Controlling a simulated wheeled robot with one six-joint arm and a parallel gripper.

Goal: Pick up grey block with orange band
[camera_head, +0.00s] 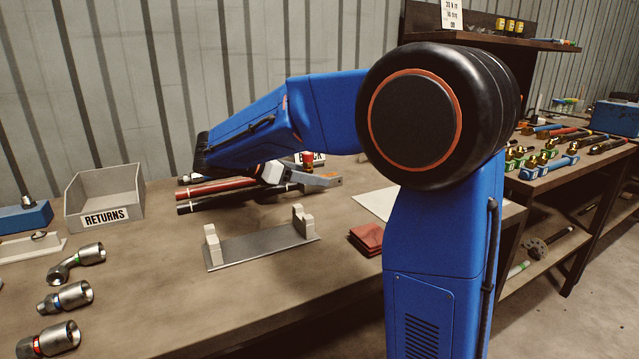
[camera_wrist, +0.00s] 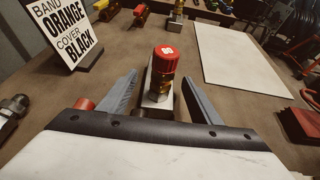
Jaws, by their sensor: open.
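In the wrist view a pale grey block (camera_wrist: 158,101) stands between my gripper's fingers. On it is a round fitting with a gold-orange band (camera_wrist: 164,82) and a red cap (camera_wrist: 166,56). My gripper (camera_wrist: 160,74) is open, one grey finger on each side, with gaps showing. Contact with the block is not visible. In the head view the red cap (camera_head: 308,158) shows just behind my gripper (camera_head: 335,181). The block's lower part is hidden there.
A sign reading BAND ORANGE COVER BLACK (camera_wrist: 68,32) stands close at left in the wrist view. Red and black hoses (camera_head: 215,188) lie beside my gripper. A metal cradle (camera_head: 262,246), red cloths (camera_head: 367,239) and a RETURNS bin (camera_head: 104,196) are on the bench.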

